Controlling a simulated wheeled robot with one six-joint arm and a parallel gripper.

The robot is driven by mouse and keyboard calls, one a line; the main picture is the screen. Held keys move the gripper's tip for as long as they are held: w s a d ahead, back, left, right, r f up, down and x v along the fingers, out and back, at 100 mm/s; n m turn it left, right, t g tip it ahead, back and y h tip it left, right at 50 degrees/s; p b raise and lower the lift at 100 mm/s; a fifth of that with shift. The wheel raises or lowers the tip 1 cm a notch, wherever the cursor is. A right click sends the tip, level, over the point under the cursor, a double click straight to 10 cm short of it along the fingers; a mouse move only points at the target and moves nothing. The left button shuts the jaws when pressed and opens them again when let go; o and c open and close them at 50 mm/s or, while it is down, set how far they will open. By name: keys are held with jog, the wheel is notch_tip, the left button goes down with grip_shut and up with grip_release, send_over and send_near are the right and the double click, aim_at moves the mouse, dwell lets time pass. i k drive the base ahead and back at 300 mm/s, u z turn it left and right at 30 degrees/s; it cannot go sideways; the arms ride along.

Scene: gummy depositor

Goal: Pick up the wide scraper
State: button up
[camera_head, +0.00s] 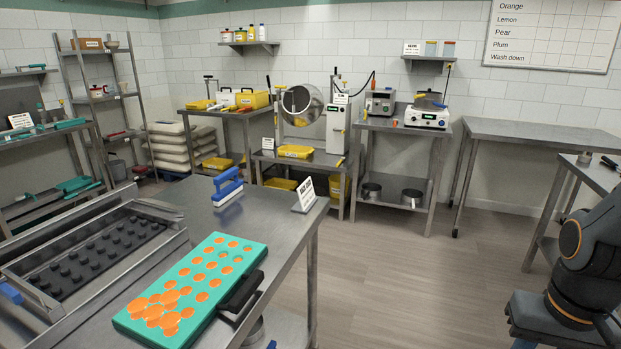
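A blue-handled tool with a pale lower edge (228,189) stands on the steel table (284,227), behind the teal mould tray. A dark object with a black grip (241,291) lies along the right edge of that tray, by the table's edge. Either could be the wide scraper; I cannot tell which from this view. The teal mould tray (253,250) has orange filled cavities and orange smears over its near end. Part of my arm shows at the right edge, well away from both tools. My gripper is not in view.
A metal frame with a black studded plate (97,249) takes up the table's left side. A small sign (305,195) stands at its far right corner. Open floor (420,285) lies right of the table. Benches with machines line the back wall.

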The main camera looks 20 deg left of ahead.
aim_at(223, 195)
jog(key=z, duration=0.7)
jog(key=i, duration=2.45)
jog(key=u, duration=3.35)
jog(key=i, duration=1.5)
